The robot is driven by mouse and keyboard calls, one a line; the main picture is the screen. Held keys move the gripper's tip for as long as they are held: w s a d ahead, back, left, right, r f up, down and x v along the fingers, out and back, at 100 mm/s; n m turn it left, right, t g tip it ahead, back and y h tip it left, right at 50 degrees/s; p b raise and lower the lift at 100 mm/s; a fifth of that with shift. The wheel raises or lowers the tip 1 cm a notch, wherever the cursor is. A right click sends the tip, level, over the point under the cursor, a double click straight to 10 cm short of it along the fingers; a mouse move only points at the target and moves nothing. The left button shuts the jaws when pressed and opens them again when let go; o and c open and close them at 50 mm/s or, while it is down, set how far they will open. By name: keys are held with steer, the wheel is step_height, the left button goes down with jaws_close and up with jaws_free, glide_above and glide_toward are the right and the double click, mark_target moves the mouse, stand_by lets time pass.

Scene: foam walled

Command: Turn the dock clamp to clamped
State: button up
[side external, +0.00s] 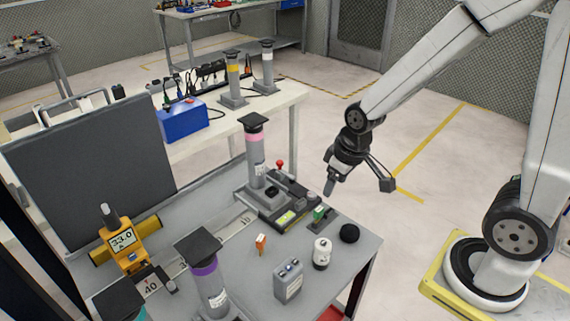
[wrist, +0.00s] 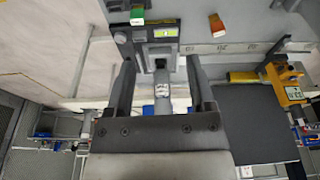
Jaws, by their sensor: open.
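The dock (side external: 284,212) is a dark base with a lit yellow-green display, on the grey bench. A grey cylinder with a pink band and black cap (side external: 256,150) stands upright in it. A lever with a red ball knob (side external: 280,164) rises beside the cylinder, seemingly the clamp handle; its setting cannot be told. My gripper (side external: 330,188) points down, right of the dock and above it, apart from it. In the wrist view its fingers (wrist: 161,80) are spread and empty, with the dock (wrist: 158,55) seen between and beyond them. The red knob does not show there.
A green block (side external: 319,213), a white jar (side external: 321,253), a black ball (side external: 349,233), an orange piece (side external: 261,241) and a grey box (side external: 288,280) stand near the dock. A purple-banded cylinder (side external: 209,285) stands nearer the camera. A dark panel (side external: 90,175) stands at left.

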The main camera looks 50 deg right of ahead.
steer(key=w+d+f+n+y, duration=0.1)
steer(key=w+d+n, duration=0.1)
steer(key=w, duration=0.5)
steer(key=w+d+f+n, duration=0.1)
steer(key=w+d, duration=0.2)
steer(key=w, duration=0.3)
steer(key=n+y, duration=0.2)
steer(key=n, duration=0.3)
glide_toward(280, 162)
steer(key=shift+f+t, duration=0.3)
steer(key=shift+f, duration=0.25)
steer(key=shift+f, duration=0.1)
steer(key=shift+x, duration=3.8)
jaws_close()
